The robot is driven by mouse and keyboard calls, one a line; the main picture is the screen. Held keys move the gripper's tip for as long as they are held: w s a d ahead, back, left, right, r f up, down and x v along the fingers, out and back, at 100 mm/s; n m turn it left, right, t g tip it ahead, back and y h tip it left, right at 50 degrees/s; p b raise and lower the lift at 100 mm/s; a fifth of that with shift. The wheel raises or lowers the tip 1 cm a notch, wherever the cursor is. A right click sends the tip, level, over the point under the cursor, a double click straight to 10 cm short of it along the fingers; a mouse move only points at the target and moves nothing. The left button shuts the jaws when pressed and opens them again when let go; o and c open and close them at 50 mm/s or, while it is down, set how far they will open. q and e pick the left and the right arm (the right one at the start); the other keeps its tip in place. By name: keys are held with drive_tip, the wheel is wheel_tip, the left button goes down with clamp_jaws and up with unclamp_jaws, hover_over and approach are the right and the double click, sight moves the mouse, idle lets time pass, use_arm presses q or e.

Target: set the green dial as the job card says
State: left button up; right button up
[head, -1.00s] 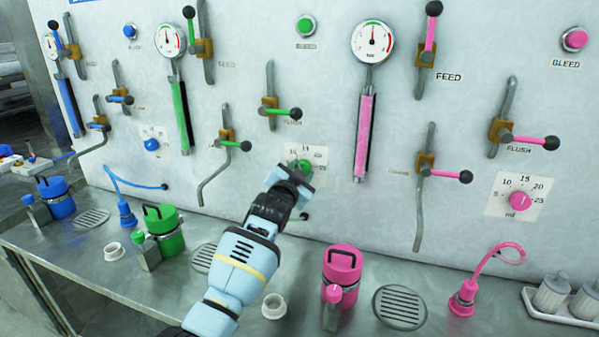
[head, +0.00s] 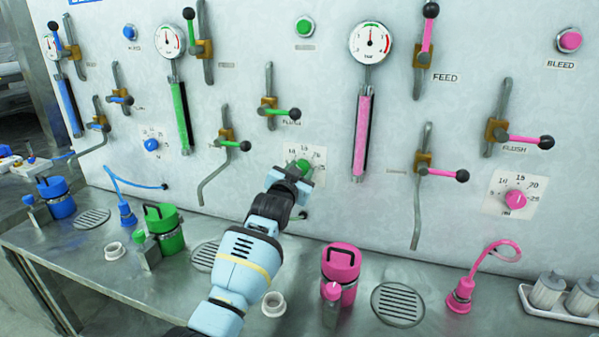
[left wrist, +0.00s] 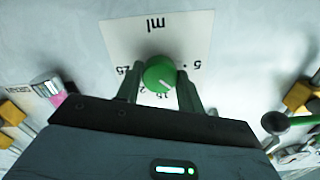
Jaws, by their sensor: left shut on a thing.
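The green dial (head: 302,167) sits on a white scale plate (head: 318,155) on the wall panel, partly hidden behind my left gripper (head: 296,180) in the head view. In the left wrist view the green dial (left wrist: 159,75) is between the two fingers of my left gripper (left wrist: 160,85), which is shut on it. The scale plate (left wrist: 150,35) appears upside down there, with "ml" and numbers. The dial's pale pointer line points down and slightly right in that view, near the 15. No job card can be made out. My right gripper is not in view.
A pink dial (head: 516,199) and a blue dial (head: 151,144) sit on the same panel. Green-handled levers (head: 294,113) are above and left of my gripper. Pink (head: 341,262) and green (head: 165,228) canisters stand on the steel bench below.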

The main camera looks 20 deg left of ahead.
use_arm(q)
drive_tip(key=o, duration=1)
drive_tip(key=shift+s, duration=0.1)
drive_tip(key=shift+s+a, duration=0.15)
drive_tip(key=shift+s, duration=3.65)
drive_tip(key=shift+f, duration=0.1)
